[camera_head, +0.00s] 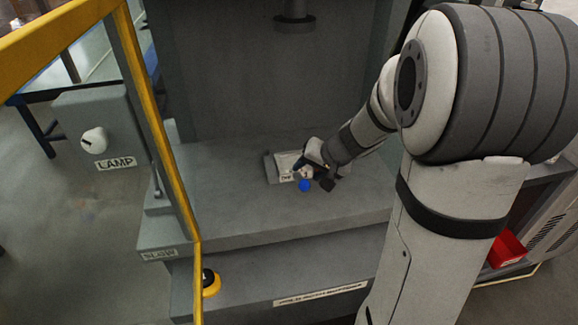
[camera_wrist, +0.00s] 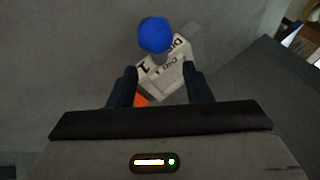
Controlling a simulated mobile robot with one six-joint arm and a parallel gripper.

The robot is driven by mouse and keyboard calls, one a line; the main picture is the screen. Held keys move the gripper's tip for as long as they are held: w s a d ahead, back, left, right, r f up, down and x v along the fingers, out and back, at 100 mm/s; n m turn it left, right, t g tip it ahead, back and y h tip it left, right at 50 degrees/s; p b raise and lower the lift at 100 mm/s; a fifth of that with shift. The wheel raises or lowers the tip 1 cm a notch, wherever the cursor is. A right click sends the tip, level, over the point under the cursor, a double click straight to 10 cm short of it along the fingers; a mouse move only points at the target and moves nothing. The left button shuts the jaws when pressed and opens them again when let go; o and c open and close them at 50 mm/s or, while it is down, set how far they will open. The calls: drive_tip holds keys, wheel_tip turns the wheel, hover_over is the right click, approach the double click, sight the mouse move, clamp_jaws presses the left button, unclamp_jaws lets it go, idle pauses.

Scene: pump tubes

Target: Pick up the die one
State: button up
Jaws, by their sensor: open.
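The die one is a pale block (camera_wrist: 172,76) with black lettering that seems to read "DIE" and "1", and a blue ball knob (camera_wrist: 155,35) on a stem. In the head view the blue knob (camera_head: 304,186) shows just below my gripper (camera_head: 308,172), over the grey work surface. In the wrist view my gripper (camera_wrist: 160,70) is open, with one dark finger on each side of the labelled block. The knob lies beyond the fingertips. I cannot tell whether the fingers touch the block. In the head view my gripper hides part of the die.
A grey press bed (camera_head: 225,195) surrounds the die, with a dark ram (camera_head: 294,12) above it. A yellow guard frame (camera_head: 150,100) stands at left, near a lamp box (camera_head: 95,125). A yellow-based button (camera_head: 210,281) sits on the front step. A red bin (camera_head: 507,249) is at right.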

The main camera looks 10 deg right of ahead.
sight(301, 176)
drive_tip(key=x, duration=0.5)
drive_tip(key=shift+s, duration=0.1)
drive_tip(key=shift+c, duration=0.6)
clamp_jaws()
drive_tip(key=shift+r, duration=0.15)
